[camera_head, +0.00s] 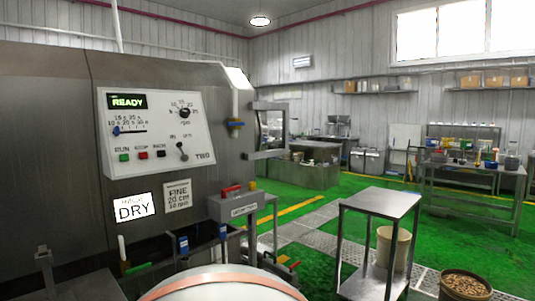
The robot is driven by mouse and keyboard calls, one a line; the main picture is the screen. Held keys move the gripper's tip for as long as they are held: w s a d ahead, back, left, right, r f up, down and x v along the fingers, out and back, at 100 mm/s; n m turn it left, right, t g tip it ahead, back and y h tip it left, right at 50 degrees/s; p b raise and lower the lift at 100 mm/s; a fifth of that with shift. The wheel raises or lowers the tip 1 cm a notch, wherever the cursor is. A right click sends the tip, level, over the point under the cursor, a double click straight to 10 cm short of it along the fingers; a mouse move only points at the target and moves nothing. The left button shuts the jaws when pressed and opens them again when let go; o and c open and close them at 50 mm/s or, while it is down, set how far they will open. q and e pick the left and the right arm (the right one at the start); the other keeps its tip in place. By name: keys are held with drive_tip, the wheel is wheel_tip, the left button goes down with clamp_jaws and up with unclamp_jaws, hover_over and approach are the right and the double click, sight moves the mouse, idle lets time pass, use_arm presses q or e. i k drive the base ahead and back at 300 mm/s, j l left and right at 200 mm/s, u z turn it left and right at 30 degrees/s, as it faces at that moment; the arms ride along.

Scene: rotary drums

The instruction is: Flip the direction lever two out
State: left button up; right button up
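The grey-white control panel (157,133) marked TWO is on the dark metal machine housing at the left. Its direction lever (183,151) is a small dark lever at the panel's lower right, under two small labels too blurred to read surely. Its knob end is up and leans slightly left. The panel also has a green READY display (127,101), a round dial (185,112), a blue slider (117,131) and green, red and black buttons (142,155). Neither of my grippers is in view, and nothing of mine touches the lever.
Below the panel are a DRY sign (134,208) and a FINE placard (178,196). A grey box (233,207) with red and yellow parts juts out to the right. A metal table (381,202) stands on green floor, near a bucket of brown pieces (464,285).

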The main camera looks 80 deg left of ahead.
sight(185, 158)
drive_tip(key=z, duration=8.85)
drive_tip(key=i+l, duration=0.35)
drive_tip(key=l, duration=0.15)
drive_tip(key=i+l, duration=0.35)
drive_tip(key=l, duration=0.15)
drive_tip(key=i+l, duration=0.3)
drive_tip(key=l, duration=0.2)
